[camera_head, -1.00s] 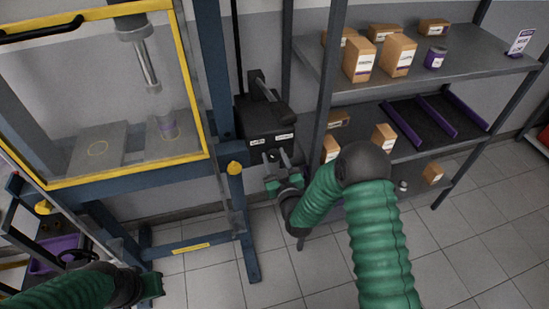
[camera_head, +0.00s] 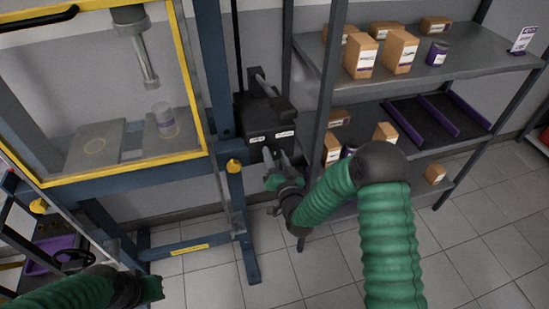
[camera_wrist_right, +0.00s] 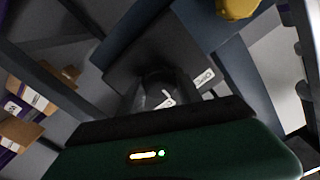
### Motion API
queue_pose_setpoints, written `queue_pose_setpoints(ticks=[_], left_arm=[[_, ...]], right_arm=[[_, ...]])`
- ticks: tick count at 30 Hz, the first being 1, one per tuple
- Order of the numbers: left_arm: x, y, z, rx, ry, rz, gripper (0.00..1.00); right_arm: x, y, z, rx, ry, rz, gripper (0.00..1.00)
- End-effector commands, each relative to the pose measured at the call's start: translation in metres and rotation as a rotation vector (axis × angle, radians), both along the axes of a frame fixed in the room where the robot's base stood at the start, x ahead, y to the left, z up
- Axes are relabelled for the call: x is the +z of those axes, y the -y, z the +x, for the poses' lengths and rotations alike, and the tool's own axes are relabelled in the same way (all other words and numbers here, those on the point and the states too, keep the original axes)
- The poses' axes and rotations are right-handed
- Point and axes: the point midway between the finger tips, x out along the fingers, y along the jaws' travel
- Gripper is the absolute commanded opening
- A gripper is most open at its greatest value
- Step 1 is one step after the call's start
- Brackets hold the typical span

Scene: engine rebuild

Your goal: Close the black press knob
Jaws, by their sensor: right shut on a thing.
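The dark press box (camera_head: 268,122) with two white labels hangs beside the blue press frame, and it also shows in the right wrist view (camera_wrist_right: 125,68). My right gripper (camera_head: 272,158) is at the lower front of this box, its fingers close together. In the right wrist view the black knob (camera_wrist_right: 158,88) stands out from the box face in front of my wrist; my right gripper is shut on it. The fingers largely hide the knob in the head view. My left gripper (camera_head: 152,287) is at the bottom left, away from the box; its jaw opening cannot be made out.
The press with its yellow-framed guard (camera_head: 110,172) stands on the left, a cylinder (camera_head: 165,120) inside it. A metal shelf (camera_head: 460,68) with several cartons is close on the right, beside my right arm. Tiled floor (camera_head: 330,270) is clear below.

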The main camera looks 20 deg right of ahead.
Motion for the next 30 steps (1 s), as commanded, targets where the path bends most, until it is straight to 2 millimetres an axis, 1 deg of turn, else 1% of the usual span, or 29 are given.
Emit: queue_pose_setpoints(ticks=[1,9,15,22,30], left_arm=[[-0.003,0.000,0.000,0.000,0.000,0.000,0.00],[-0.009,0.000,0.000,0.000,0.000,0.000,0.00],[-0.012,0.000,0.000,0.000,0.000,0.000,0.00],[-0.014,0.000,0.000,0.000,0.000,0.000,0.00],[-0.015,0.000,0.000,0.000,0.000,0.000,0.00]], right_arm=[[-0.003,0.001,-0.001,-0.002,-0.001,0.043,0.01],[-0.003,0.002,-0.001,-0.004,0.009,0.290,0.01],[-0.003,0.002,-0.001,-0.004,0.015,0.436,0.01],[-0.003,0.002,-0.001,-0.004,0.018,0.544,0.01],[-0.003,0.002,-0.001,-0.005,0.019,0.592,0.01]])
